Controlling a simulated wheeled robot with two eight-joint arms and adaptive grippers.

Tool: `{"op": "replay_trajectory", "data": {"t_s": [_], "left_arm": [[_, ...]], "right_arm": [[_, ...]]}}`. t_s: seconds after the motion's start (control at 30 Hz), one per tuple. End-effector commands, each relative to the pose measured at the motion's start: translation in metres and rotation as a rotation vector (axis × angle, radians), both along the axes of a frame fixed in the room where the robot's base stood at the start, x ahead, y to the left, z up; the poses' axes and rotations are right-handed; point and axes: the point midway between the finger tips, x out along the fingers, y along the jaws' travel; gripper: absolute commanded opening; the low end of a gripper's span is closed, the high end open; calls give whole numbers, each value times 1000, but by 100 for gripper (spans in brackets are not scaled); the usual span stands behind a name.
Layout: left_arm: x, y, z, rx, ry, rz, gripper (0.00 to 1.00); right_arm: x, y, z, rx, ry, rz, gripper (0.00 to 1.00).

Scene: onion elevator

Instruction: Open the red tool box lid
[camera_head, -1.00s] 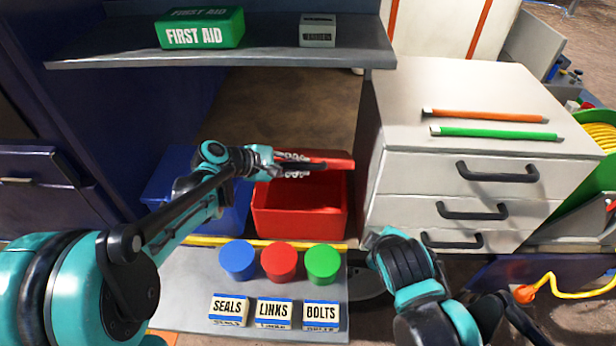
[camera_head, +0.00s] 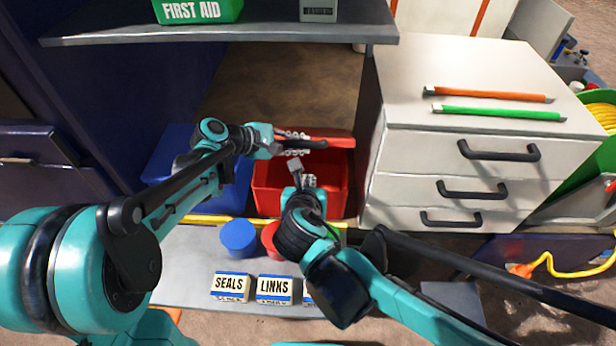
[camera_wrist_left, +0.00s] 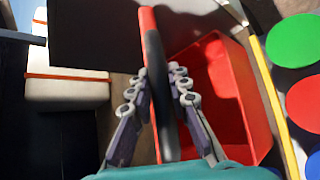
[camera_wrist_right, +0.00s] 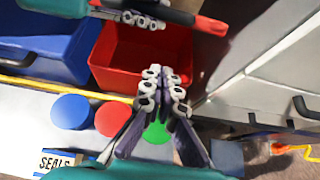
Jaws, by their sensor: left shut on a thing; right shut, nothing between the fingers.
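The red tool box (camera_head: 262,200) stands on the floor behind the grey mat, with its interior showing. My right gripper (camera_head: 302,172) is shut and empty, over the front part of the box. In the right wrist view its fingertips (camera_wrist_right: 163,78) overlap the box's front wall; I cannot tell whether they touch it.
A blue box (camera_head: 176,150) stands left of the red one. White drawers (camera_head: 410,160) stand close on the right. A shelf (camera_head: 270,34) hangs above. Blue (camera_head: 238,238), red (camera_head: 270,240) and green (camera_wrist_right: 157,132) round pieces lie in front, with labelled blocks (camera_head: 275,288) nearer.

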Motion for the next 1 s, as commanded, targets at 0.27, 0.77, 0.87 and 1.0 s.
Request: {"op": "replay_trajectory", "data": {"t_s": [0.27,0.77,0.87,1.0], "left_arm": [[0,0,0,1,0,1,0],[0,0,0,0,-1,1,0],[0,0,0,0,-1,1,0],[0,0,0,0,-1,1,0]], "right_arm": [[46,-1,-29,2,0,-5,0],[89,0,-13,3,2,-2,0],[90,0,-12,3,1,-2,0],[90,0,-12,3,1,-2,0]]}}
